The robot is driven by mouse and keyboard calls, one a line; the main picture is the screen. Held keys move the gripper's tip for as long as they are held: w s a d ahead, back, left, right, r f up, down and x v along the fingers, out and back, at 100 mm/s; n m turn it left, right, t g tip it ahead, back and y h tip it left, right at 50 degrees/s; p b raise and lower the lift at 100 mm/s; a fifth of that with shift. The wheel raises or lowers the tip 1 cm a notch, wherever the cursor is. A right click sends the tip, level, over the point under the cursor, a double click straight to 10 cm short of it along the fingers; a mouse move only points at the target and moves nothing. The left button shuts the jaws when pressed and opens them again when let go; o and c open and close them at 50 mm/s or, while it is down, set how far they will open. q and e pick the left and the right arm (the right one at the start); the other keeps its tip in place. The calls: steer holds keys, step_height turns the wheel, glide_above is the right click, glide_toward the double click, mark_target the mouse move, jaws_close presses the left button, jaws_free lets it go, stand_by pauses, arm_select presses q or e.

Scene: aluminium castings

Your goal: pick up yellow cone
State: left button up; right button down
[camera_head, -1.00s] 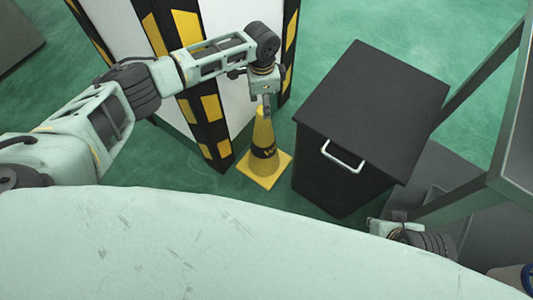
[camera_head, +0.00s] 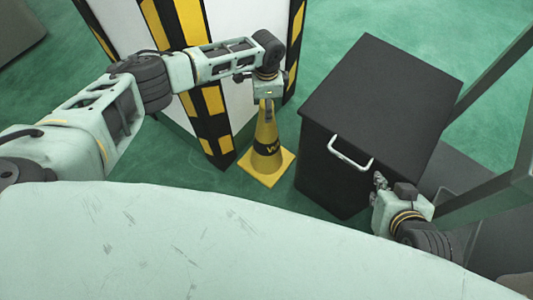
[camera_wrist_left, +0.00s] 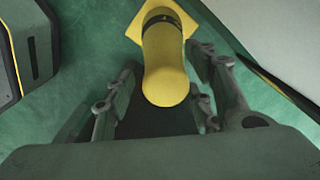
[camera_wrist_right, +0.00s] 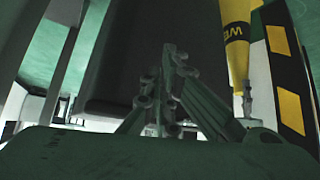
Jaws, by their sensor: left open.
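The yellow cone (camera_head: 267,150) stands upright on the green floor, with a square yellow base and a dark band with lettering. My left gripper (camera_head: 267,104) is right at its top, with the arm coming in from the left. In the left wrist view the cone (camera_wrist_left: 164,62) sits between the spread fingers of my left gripper (camera_wrist_left: 165,98), with its top toward the camera. My right gripper (camera_head: 380,182) is beside the black bin, away from the cone. In the right wrist view the fingertips of my right gripper (camera_wrist_right: 170,52) are together, with nothing seen between them.
A black lidded bin (camera_head: 335,178) with a white handle (camera_head: 350,154) stands right of the cone. A white pillar (camera_head: 224,105) with yellow and black stripes stands left of and behind it. A grey metal frame (camera_head: 490,200) is at the right. Open green floor lies behind the bin.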

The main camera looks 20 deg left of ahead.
arm_select(q)
steer(key=shift+s, duration=0.1)
jaws_close()
stand_by(0.5)
